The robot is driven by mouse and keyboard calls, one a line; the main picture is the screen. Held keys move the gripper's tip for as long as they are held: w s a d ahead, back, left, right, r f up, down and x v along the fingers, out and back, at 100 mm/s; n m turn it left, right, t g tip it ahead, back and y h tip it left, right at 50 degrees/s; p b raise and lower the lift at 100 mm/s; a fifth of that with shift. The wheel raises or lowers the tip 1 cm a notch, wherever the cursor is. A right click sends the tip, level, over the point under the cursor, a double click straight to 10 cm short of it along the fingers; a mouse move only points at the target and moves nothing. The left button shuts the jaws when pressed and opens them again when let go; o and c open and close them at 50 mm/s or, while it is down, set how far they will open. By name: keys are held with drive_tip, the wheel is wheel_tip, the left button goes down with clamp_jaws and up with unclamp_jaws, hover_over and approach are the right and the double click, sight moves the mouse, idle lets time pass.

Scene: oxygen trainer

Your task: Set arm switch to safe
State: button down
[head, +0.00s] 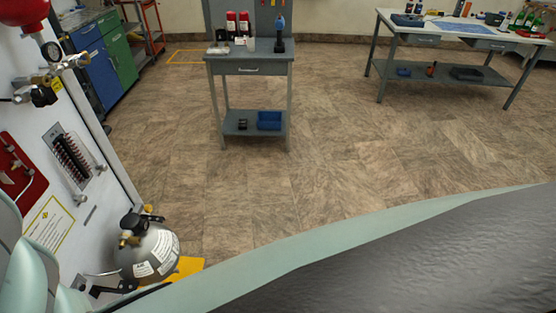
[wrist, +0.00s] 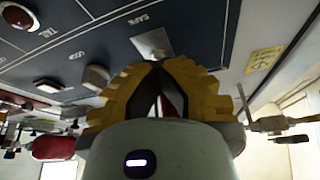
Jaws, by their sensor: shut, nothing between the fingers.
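In the wrist view a dark panel (wrist: 195,22) with white lettering fills the top, its text turned round. A label that seems to read SAFE (wrist: 140,21) is on it. A pale metal switch plate or lever (wrist: 153,43) sits below that label, just beyond my fingertips. I cannot tell its setting or whether it is touched. My gripper (wrist: 158,68), with yellow toothed fingers, is shut and empty at the panel's lower edge. The fingers hide part of the panel. The head view shows neither the dark panel nor my gripper.
A red domed light (wrist: 18,15) and a pale knob (wrist: 95,76) are on the panel at left. Brass valve fittings (wrist: 280,124) stand at right. In the head view a white cabinet (head: 95,135) with a gas cylinder (head: 150,250) stands left; the floor (head: 330,170) is clear.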

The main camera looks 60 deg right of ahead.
wheel_tip(320, 180, down, 2)
drive_tip(key=t+y+b, duration=0.1)
drive_tip(key=t+b, duration=0.2)
drive_tip(key=b, duration=0.6)
drive_tip(key=shift+w+f+m, duration=0.1)
drive_tip(key=shift+w+m, duration=0.05)
drive_tip(key=shift+m, duration=0.15)
drive_tip(key=c, duration=1.7)
unclamp_jaws()
drive_tip(key=shift+r, duration=0.5)
drive_tip(key=o, duration=0.6)
drive_tip(key=shift+r, duration=0.15)
drive_tip(key=v, duration=1.2)
drive_tip(key=shift+w+f, duration=0.1)
drive_tip(key=shift+f, duration=0.1)
